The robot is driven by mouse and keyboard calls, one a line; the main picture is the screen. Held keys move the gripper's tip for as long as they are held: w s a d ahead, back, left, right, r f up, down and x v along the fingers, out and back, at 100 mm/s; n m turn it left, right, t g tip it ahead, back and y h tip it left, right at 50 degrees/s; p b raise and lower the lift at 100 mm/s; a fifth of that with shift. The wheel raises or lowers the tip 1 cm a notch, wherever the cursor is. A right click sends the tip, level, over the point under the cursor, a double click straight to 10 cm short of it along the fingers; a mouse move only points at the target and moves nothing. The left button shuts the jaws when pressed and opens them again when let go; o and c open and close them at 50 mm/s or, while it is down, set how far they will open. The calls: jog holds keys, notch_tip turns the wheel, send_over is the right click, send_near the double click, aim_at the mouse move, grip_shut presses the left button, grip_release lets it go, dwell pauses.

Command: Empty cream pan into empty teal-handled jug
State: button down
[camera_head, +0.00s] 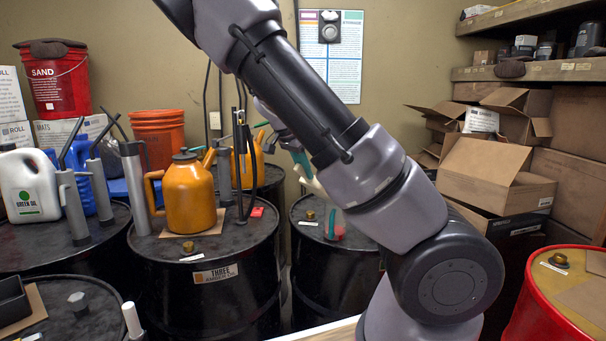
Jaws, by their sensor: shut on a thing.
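My gripper (277,118) shows only in part behind my own arm, above the far middle drum (306,212). It is shut on what looks like the cream pan (313,184), a small pale shape just below a teal piece (301,160). Most of the pan is hidden by my arm, so I cannot tell its tilt or contents. Below it a clear vessel with red in its lower part (335,232) stands on that drum, partly hidden by my arm.
An orange oil can (188,195) stands on the black drum (205,290) at centre left, with pump-like tools beside it. A white jug (28,188) stands at the left. Cardboard boxes (490,172) are stacked right, behind a red drum (535,310).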

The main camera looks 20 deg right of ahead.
jog(key=shift+w+d+r+y, duration=0.3)
jog(key=shift+d+r+y, duration=0.2)
jog(key=shift+r+y, duration=0.15)
jog(key=w+d+r+g+y, duration=0.3)
jog(key=d+y, duration=0.3)
jog(key=d, duration=0.2)
jog(key=shift+w+r, duration=0.3)
jog(key=shift+r, duration=0.55)
dwell(1.4)
jog(key=shift+d, duration=0.1)
dwell(1.8)
jog(key=shift+s+a+r, duration=0.25)
jog(key=shift+s+a, duration=0.1)
jog(key=shift+a, duration=0.4)
jog(key=shift+s+a+r, duration=0.3)
jog(key=shift+s+a, duration=0.05)
jog(key=shift+a, duration=0.45)
jog(key=shift+s+a+r, duration=0.25)
jog(key=shift+s+a, duration=0.1)
jog(key=shift+a, duration=0.4)
